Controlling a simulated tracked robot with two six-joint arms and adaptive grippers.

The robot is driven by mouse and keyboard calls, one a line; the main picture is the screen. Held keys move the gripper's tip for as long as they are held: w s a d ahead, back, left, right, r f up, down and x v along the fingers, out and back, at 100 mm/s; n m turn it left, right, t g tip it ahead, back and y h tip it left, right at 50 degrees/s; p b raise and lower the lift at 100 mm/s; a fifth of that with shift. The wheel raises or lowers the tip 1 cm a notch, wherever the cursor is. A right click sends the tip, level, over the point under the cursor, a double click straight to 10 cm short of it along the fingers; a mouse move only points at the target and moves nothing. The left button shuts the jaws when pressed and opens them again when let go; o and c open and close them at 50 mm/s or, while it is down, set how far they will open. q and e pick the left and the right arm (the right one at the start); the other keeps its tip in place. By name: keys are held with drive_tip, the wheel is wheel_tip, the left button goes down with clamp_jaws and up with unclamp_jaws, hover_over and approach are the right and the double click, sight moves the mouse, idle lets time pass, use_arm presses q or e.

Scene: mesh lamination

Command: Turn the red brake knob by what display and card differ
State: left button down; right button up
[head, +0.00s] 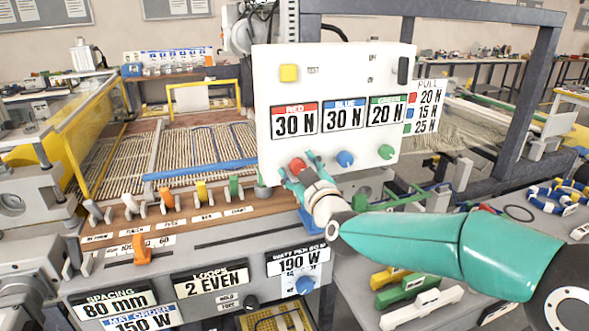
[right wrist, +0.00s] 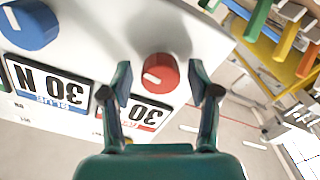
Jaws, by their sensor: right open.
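The red brake knob (head: 297,165) sits low on the left of a white panel (head: 335,60), under a red-headed display (head: 294,120) reading 30 N. The card (head: 425,107) at the panel's right edge lists 20 N beside red, 15 N beside blue and 25 N beside green. My right gripper (head: 298,178) is open at the red knob. In the right wrist view the red knob (right wrist: 160,73) shows between the spread fingertips of the gripper (right wrist: 162,80), with gaps on both sides. The knob's white mark is visible. My left gripper is not in view.
The blue knob (head: 345,159) and green knob (head: 386,152) sit right of the red one, under displays reading 30 N and 20 N. A yellow button (head: 289,73) is above. Coloured levers (head: 166,202) stand to the left. Coloured blocks (head: 410,287) lie below my arm.

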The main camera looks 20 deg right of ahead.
drive_tip(key=shift+s, duration=0.1)
drive_tip(key=s, duration=1.1)
drive_tip(key=shift+s+d, duration=0.2)
drive_tip(key=shift+s, duration=0.2)
drive_tip(key=shift+f, duration=0.15)
